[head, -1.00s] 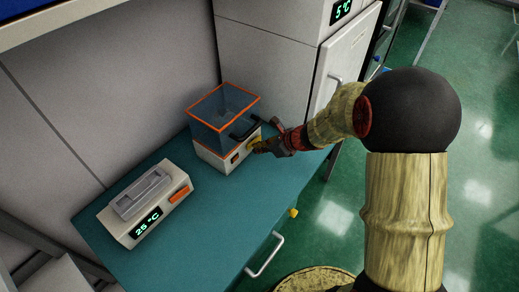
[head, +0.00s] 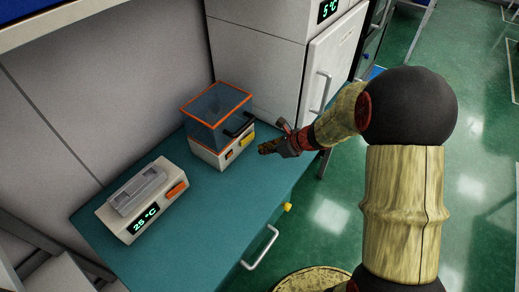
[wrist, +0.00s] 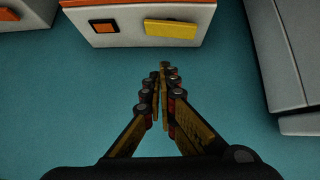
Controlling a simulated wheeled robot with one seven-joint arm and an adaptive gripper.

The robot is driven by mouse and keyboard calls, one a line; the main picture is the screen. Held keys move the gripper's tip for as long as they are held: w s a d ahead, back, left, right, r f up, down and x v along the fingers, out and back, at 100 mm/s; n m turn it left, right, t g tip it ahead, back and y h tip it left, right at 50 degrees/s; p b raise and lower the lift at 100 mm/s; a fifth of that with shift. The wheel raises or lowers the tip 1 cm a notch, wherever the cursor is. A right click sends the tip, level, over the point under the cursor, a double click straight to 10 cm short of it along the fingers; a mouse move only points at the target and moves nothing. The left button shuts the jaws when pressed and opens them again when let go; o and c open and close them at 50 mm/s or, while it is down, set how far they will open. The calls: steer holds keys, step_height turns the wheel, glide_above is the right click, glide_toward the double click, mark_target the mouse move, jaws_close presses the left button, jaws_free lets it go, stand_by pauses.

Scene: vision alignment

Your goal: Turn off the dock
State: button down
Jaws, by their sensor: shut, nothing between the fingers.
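A white box unit (head: 207,156) with a clear bluish, orange-rimmed cover (head: 217,104) and a black handle stands on the teal bench. Its front has a small orange switch (head: 229,154) and a yellow button (head: 246,141). In the wrist view the orange switch (wrist: 103,26) and yellow button (wrist: 170,29) face me. A second white unit (head: 128,232) reads 25 °C and has an orange button (head: 177,190). Nothing visible labels either as the dock. My gripper (head: 263,149) is shut and empty, just in front of the yellow button and apart from it; its fingertips (wrist: 163,68) show bench between.
The teal bench (head: 215,210) is clear in front of both units. A tall white cabinet (head: 262,60) with a 5 °C display stands behind and to the right. A wall closes the back left. The green floor lies open at the right.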

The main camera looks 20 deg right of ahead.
steer(key=a+p+v, duration=0.1)
steer(key=p+v, duration=0.1)
steer(key=v, duration=0.7)
steer(key=shift+s+r+p, duration=0.35)
steer(key=shift+d, duration=0.1)
steer(key=s+a+r+n+g+h, duration=0.1)
steer(key=s+n+g, duration=0.1)
steer(key=s+n, duration=0.55)
steer(key=s+a+r+n+g, duration=0.1)
steer(key=s+a+n+g, duration=0.1)
steer(key=s+n, duration=0.5)
steer(key=s+r+n+t+h, duration=0.1)
steer(key=s+r+n+h, duration=0.1)
steer(key=s+r+n, duration=0.2)
steer(key=s+a+r+n+t+h, duration=0.1)
steer(key=s+r+n+h, duration=0.2)
steer(key=r+n, duration=0.6)
step_height(320, 180, up, 4)
steer(key=shift+s+f+t, duration=0.1)
steer(key=shift+s+t, duration=0.3)
steer(key=shift+s, duration=0.8)
